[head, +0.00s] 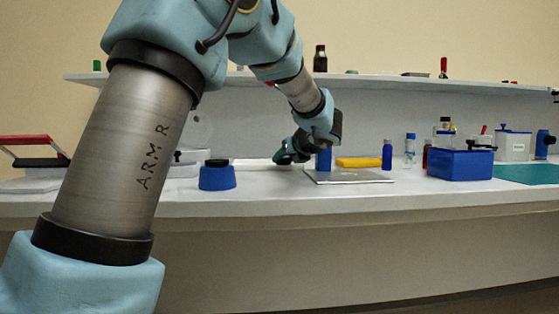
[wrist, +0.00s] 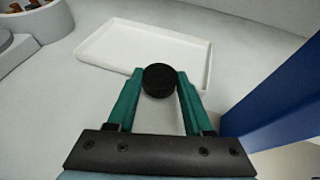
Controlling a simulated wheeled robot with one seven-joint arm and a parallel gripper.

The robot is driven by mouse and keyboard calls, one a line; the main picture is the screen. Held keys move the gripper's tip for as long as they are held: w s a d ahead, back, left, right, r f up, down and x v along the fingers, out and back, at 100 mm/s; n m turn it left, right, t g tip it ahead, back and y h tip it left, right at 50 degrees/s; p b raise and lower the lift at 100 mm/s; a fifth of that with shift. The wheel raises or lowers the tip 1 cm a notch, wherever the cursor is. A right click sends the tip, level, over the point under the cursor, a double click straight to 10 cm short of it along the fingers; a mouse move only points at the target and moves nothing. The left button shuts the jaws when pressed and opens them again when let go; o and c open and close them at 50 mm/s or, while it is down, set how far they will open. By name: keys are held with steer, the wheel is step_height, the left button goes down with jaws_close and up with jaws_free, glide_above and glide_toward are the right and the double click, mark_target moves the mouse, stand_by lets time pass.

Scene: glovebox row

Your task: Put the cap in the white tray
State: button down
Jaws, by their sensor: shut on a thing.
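In the wrist view my gripper (wrist: 160,88) is shut on the black round cap (wrist: 159,79), held between the tips of its two green fingers. The white tray (wrist: 120,31) is a shallow rectangular tray just beyond the fingertips, and the cap overlaps its near edge in the picture. I cannot tell the cap's height above the tray. In the head view my gripper (head: 281,157) is low over the bench, and the white tray (head: 254,163) shows as a thin strip to its left. The cap is too small to make out there.
A tall blue object (wrist: 285,105) stands close to the right of my gripper in the wrist view. A grey round holder (wrist: 32,35) is at upper left. In the head view a blue-based item (head: 217,178) stands left, and a yellow rack (head: 358,162) and blue box (head: 459,164) stand right.

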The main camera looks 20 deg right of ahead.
mark_target(279, 162)
steer(key=w, duration=0.3)
steer(key=w+p, duration=0.1)
steer(key=w, duration=0.1)
steer(key=shift+a, duration=0.3)
steer(key=shift+f+b, duration=0.8)
steer(key=shift+b, duration=0.05)
steer(key=shift+d+f, duration=0.1)
steer(key=shift+c, duration=1.5)
jaws_free()
steer(key=shift+r, duration=0.25)
steer(key=p+v, duration=0.1)
steer(key=v, duration=1.1)
steer(key=shift+f+p, duration=0.1)
steer(key=shift+p, duration=0.2)
